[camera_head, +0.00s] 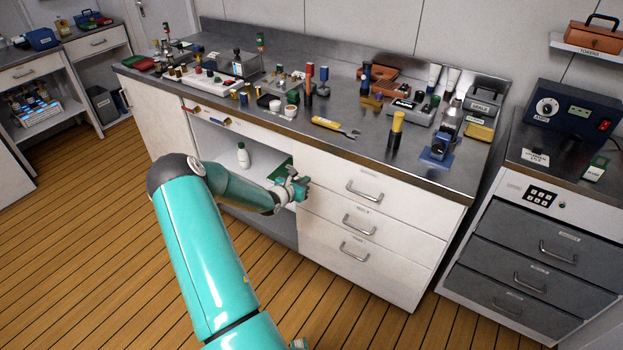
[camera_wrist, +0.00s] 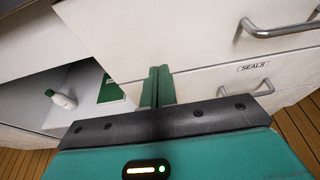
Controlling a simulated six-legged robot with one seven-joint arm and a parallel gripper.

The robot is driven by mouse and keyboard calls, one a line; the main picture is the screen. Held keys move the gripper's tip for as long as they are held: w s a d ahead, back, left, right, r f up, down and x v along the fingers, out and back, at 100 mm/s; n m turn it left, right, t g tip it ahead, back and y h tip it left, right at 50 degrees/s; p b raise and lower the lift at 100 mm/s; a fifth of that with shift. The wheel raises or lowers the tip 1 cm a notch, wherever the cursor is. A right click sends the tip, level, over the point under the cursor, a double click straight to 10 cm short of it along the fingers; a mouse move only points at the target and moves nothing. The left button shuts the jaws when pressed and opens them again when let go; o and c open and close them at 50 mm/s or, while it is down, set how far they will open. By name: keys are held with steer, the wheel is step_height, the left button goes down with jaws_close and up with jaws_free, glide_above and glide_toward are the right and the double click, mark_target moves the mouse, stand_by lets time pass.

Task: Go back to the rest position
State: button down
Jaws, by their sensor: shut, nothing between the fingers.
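My gripper (camera_head: 297,184) is at the end of my teal arm, in front of the workbench (camera_head: 330,105) and beside the open shelf under its top. In the wrist view my gripper's two green fingers (camera_wrist: 157,87) are together with nothing between them. They point at the white drawer fronts (camera_wrist: 150,40), close to the edge between the drawers and the open shelf. I cannot tell whether they touch the front.
A yellow wrench (camera_head: 336,127) and many parts cover the benchtop. Metal drawer handles (camera_head: 363,195) stick out on the right. A dark-fronted cabinet (camera_head: 530,235) stands at far right. The wooden floor (camera_head: 110,200) is clear at left.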

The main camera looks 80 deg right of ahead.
steer(key=v, duration=0.7)
steer(key=shift+w, duration=0.3)
steer(key=w+a+r+m+y, duration=0.2)
steer(key=w+a+r+m, duration=0.5)
steer(key=w+a+r, duration=0.3)
steer(key=w+a+r+m+t+y, duration=0.2)
steer(key=w+a+r, duration=0.25)
steer(key=a, duration=0.45)
steer(key=w+a+r+m+t+y, duration=0.1)
steer(key=w+a+r+m+t, duration=0.2)
steer(key=a+r, duration=0.4)
steer(key=s+a+r+t+y, duration=0.1)
steer(key=a+r+t+y, duration=0.1)
steer(key=a, duration=1)
steer(key=s+a+r+m+t+y, duration=0.1)
steer(key=a+r+t+y, duration=0.1)
steer(key=a, duration=1.1)
steer(key=s+a+r+t+y, duration=0.1)
steer(key=a+r+y, duration=0.3)
steer(key=a, duration=0.9)
step_height(320, 180, up, 2)
steer(key=shift+r+t, duration=0.1)
steer(key=shift+t, duration=0.6)
